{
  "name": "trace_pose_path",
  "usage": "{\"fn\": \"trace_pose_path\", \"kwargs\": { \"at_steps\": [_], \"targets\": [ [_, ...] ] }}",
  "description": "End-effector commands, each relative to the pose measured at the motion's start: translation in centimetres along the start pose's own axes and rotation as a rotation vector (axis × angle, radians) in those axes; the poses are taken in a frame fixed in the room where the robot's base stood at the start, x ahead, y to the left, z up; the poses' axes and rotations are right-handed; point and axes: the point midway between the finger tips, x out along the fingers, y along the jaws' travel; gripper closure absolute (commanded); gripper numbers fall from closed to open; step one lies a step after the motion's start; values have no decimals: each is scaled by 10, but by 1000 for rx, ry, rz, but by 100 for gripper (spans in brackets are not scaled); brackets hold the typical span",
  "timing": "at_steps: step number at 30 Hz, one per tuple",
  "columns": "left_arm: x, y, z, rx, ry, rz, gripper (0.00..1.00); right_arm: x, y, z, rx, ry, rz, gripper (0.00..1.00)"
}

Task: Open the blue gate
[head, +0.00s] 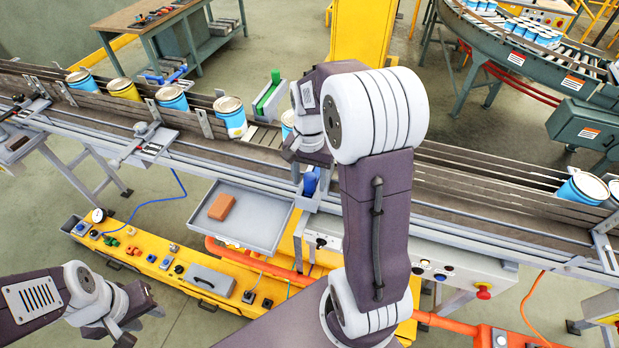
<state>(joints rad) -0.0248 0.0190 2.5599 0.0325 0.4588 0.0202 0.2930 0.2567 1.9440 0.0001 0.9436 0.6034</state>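A blue gate-like piece (311,181) stands at the near rail of the conveyor, partly hidden by my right arm. A second, low blue piece (166,75) sits at the far rail, further left; I cannot tell for certain which is the blue gate. A green paddle (269,92) stands in a grey mount at the far rail. My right gripper (308,158) is by the near rail, just above the near blue piece; the wrist hides its fingers and any contact. My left gripper (140,312) is low at the left, away from the conveyor, its fingers too unclear to judge.
Blue and yellow cans (123,90) stand on the conveyor (450,185), one partly behind my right wrist. A grey tray (240,225) with a brown block (221,207) hangs in front. A yellow bench (165,262) with tools is below. A curved roller conveyor (530,62) is at the back right.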

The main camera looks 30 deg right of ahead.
Motion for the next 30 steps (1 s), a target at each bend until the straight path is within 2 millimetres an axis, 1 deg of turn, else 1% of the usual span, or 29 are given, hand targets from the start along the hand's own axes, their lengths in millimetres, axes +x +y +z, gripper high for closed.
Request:
{"fn": "trace_pose_path", "kwargs": {
  "at_steps": [2,5,12,16,20,30],
  "targets": [
    [0,0,0,0,0,0,64,-1,0,0,0,1,-1,47],
    [2,0,0,0,0,0,64,-13,-1,-2,0,5,-3,47],
    [8,0,1,0,0,0,64,-65,-1,-2,0,5,-3,47],
    [8,0,1,0,0,0,64,-84,-1,-2,0,2,-2,47],
    [8,0,1,0,0,0,64,-90,0,-1,0,0,0,47],
    [8,0,1,0,0,0,64,-90,0,-1,0,-1,0,47]
  ]
}}
